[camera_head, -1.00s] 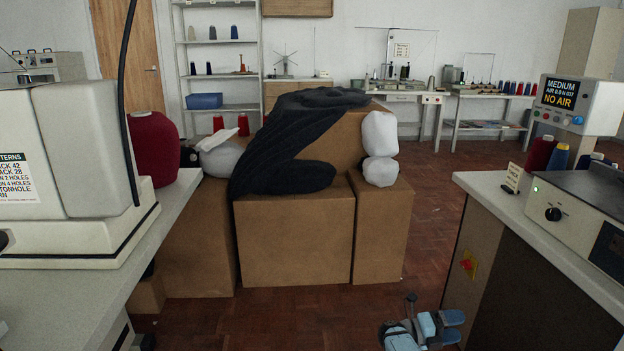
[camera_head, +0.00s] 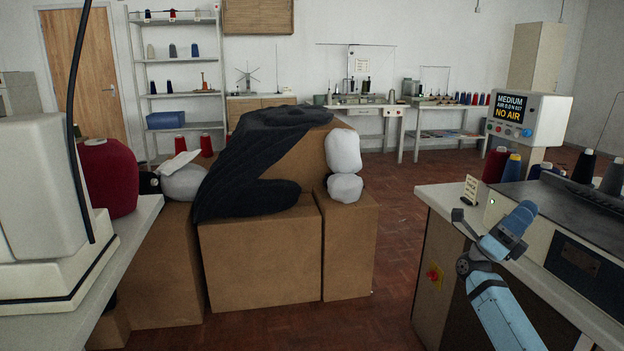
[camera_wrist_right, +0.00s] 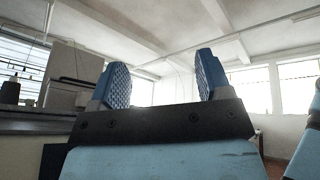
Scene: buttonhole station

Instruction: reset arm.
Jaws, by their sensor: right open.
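My right gripper (camera_head: 518,222) is light blue with darker blue finger pads. In the head view it is at the right, raised in front of the right-hand counter (camera_head: 440,192). In the right wrist view its two fingers (camera_wrist_right: 160,80) stand well apart with nothing between them. They point up towards the ceiling and windows. My left gripper is not in the head view.
Cardboard boxes (camera_head: 262,262) with dark cloth (camera_head: 255,160) stand mid-floor. The red-brown floor (camera_head: 395,255) between boxes and counter is clear.

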